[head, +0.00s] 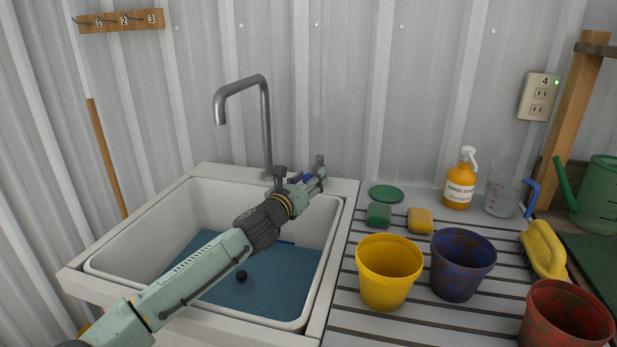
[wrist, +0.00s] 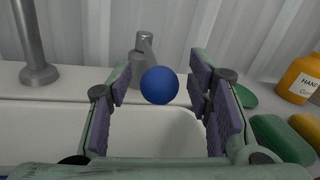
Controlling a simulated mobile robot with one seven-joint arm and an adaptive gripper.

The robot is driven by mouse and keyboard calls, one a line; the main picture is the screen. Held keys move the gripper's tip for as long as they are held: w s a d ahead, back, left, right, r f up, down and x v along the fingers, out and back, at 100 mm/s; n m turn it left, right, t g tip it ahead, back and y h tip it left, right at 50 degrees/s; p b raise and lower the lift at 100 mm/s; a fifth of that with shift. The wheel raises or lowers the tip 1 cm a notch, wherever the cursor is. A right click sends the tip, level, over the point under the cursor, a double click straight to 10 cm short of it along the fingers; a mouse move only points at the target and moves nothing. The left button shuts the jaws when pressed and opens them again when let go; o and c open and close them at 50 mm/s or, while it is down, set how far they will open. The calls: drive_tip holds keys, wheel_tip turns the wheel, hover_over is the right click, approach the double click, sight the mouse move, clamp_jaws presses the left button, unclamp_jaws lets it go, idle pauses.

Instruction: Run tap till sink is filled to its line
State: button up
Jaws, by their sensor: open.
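The sink (head: 130,230) is a pale basin with a flat blue area (head: 270,290) low inside; it looks like still water, with a black round thing (head: 241,276) in it. A short dark blue mark shows on the far inner wall, partly behind my arm. The grey tap spout (head: 265,110) arches over the sink, and no stream shows from it. The tap lever stands right of the spout and ends in a blue ball knob (wrist: 159,85). My gripper (head: 312,181) is open at the knob; in the wrist view the knob appears between the purple finger pads, with gaps on both sides.
On the right drainboard stand a yellow pot (head: 388,275), a blue pot (head: 461,265) and a red pot (head: 565,315). Green and yellow sponges (head: 420,221), an orange soap bottle (head: 460,180) and a clear jug (head: 502,190) are behind them. The corrugated wall is close behind the tap.

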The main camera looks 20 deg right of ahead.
drive_tip(key=shift+c, duration=0.3)
clamp_jaws()
idle(0.3)
idle(0.3)
